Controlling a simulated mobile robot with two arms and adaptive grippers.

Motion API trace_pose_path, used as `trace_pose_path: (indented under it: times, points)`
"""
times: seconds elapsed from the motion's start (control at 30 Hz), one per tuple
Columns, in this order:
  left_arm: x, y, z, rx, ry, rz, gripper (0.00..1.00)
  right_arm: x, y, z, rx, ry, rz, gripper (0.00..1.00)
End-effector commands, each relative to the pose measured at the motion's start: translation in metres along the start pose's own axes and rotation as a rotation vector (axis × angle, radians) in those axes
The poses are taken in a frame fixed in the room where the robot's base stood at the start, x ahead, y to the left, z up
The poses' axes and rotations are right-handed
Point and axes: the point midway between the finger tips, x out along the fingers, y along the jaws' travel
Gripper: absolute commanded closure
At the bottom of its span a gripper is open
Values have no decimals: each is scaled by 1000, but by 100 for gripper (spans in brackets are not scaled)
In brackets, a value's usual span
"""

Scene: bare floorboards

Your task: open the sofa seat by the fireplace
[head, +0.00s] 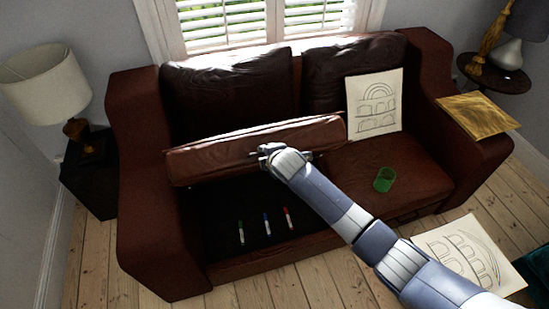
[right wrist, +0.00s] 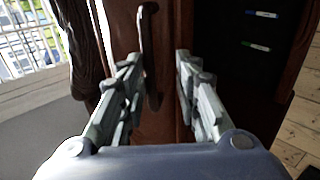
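The brown leather sofa seat (head: 250,140) on the left half of the sofa (head: 140,190) is tilted up, showing a dark compartment (head: 215,215) beneath it. My right gripper (head: 265,152) is at the raised seat's front face. In the right wrist view my right gripper (right wrist: 160,68) has its fingers apart, with a dark curved handle (right wrist: 150,30) on the seat between them, closer to the left finger. Whether a finger touches the handle is unclear. My left gripper is not in view. No fireplace shows.
Several markers, including a blue one (head: 266,223), lie in the compartment. A green cup (head: 384,179) and an arch drawing (head: 375,103) are on the right seat. Another drawing (head: 470,255) lies on the floor. A lamp (head: 45,85) stands left.

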Motion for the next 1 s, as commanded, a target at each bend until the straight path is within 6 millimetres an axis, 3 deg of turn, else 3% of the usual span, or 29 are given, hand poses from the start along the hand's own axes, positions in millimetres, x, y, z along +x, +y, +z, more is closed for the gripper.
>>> trace_pose_path:
  times: [0.6, 1.0]
  points:
    - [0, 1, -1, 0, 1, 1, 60, -83, 0, 0, -1, 1, 2, 70]
    - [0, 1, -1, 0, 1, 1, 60, -93, 0, 0, 0, 0, 2, 70]
